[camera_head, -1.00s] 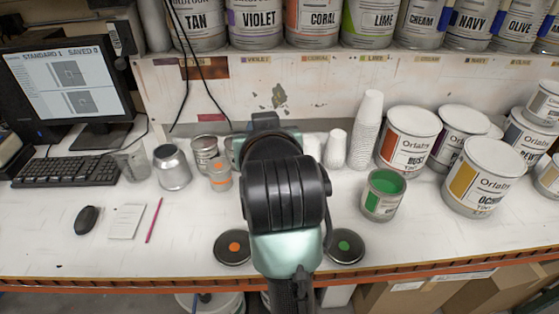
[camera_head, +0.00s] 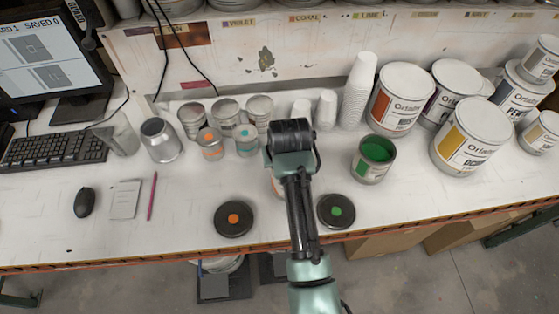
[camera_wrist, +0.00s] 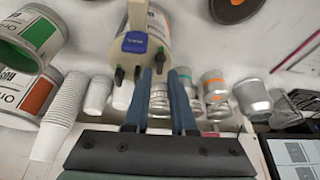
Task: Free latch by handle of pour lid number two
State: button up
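A can with a beige pour lid (camera_wrist: 157,34) is at the top middle of the wrist view. A blue label (camera_wrist: 136,42) and small dark, green-marked latch parts (camera_wrist: 119,74) are on its near side. A beige handle-like bar stands up from it. I cannot read a number on the lid. In the head view my arm hides most of this can; only a sliver (camera_head: 277,186) shows. My gripper (camera_wrist: 160,75) has its two blue-grey fingers apart, with tips close to the lid's near edge. I see nothing clamped between them. The head view hides the fingers.
Black discs with an orange dot (camera_head: 233,219) and a green dot (camera_head: 336,211) lie near the front edge. An open green can (camera_head: 373,160) stands right of my arm, stacked cups (camera_head: 358,92) behind. Several small cans (camera_head: 211,143) stand left.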

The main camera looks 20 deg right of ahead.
jog(key=shift+x, duration=1.85)
jog(key=shift+w, duration=0.1)
grip_shut()
